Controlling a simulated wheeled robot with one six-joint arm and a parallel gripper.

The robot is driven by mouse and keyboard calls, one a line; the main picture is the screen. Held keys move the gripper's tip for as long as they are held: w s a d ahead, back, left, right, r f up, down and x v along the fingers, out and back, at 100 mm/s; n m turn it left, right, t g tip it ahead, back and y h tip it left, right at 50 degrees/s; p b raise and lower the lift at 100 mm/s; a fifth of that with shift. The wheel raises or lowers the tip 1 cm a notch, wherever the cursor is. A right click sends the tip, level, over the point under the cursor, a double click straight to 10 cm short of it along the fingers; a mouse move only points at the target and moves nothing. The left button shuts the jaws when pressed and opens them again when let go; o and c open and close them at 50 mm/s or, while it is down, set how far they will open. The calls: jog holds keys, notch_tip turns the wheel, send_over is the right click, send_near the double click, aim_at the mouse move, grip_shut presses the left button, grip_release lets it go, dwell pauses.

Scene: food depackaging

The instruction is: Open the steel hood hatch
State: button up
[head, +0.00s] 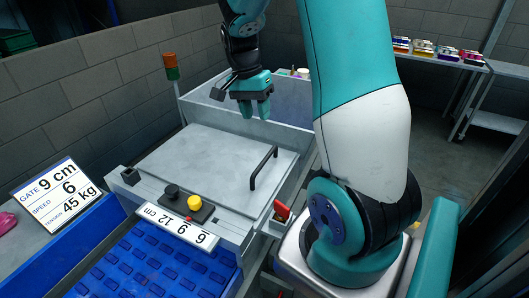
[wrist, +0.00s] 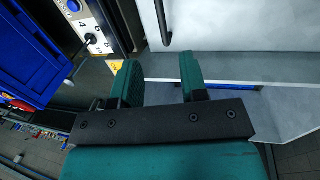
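The steel hood hatch (head: 205,160) lies flat and shut on top of the machine in the head view. Its black bar handle (head: 264,167) stands along the right side of the lid. My gripper (head: 254,112) hangs above the far edge of the hood, fingers pointing down, apart from the handle. In the wrist view my gripper (wrist: 160,72) has its two teal fingers spread with nothing between them. The dark handle (wrist: 163,22) shows beyond the fingers, against the pale steel of the hatch (wrist: 235,25).
A black and a yellow button (head: 194,202) sit at the hood's front, with a red switch (head: 282,211) at right. A blue conveyor (head: 150,262) runs out in front. A signal light (head: 171,66) stands at back left. A side table (head: 440,58) holds several small packages.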

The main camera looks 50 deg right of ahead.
jog(key=f, duration=0.4)
jog(key=s+f+p, duration=0.1)
jog(key=f, duration=0.3)
jog(key=s+f, duration=0.1)
jog(key=f, duration=0.3)
jog(key=shift+s+d+f+p, duration=0.2)
jog(key=shift+f+p, duration=0.2)
jog(key=shift+r, duration=0.1)
grip_shut()
